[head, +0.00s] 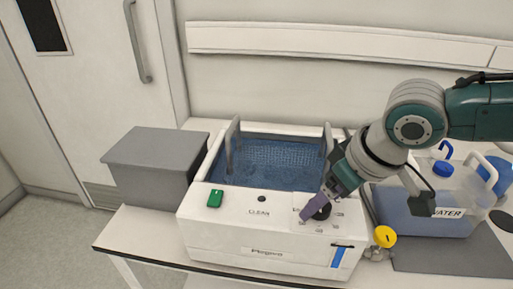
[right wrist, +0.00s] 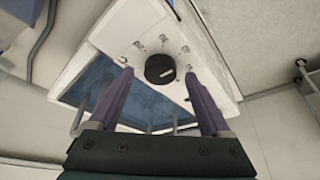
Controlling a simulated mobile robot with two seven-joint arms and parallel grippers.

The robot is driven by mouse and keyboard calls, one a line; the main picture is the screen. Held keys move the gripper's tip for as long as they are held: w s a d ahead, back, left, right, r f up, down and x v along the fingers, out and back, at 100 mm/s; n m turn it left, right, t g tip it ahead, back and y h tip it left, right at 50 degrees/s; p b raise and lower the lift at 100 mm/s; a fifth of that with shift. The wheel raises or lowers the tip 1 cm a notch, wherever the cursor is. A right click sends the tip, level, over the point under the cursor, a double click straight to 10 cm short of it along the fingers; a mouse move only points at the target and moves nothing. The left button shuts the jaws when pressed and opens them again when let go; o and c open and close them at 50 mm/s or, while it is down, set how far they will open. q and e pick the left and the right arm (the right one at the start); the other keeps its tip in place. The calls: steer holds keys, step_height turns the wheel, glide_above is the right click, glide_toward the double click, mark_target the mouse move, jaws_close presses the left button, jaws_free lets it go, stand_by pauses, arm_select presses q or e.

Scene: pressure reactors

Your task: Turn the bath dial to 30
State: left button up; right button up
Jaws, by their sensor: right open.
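The bath dial (head: 322,212) is a round black knob on the sloping white front panel of the water bath (head: 235,235), at its right end, with small marks around it. My right gripper (head: 310,211) is at the dial with purple fingers. In the right wrist view the open gripper (right wrist: 159,75) has one finger on each side of the dial, with gaps visible. I cannot tell whether the fingertips touch the panel. My left gripper is out of view.
A green switch (head: 215,198) is on the panel's left. A yellow knob (head: 385,237) sticks out at the bath's right. A water jug (head: 425,215) stands on a grey mat (head: 460,255). A grey box (head: 155,165) is left of the bath. Upright rails (head: 233,145) stand over the water.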

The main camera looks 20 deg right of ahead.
steer(key=shift+w+f, duration=0.1)
steer(key=shift+f, duration=0.25)
jaws_close()
stand_by(0.5)
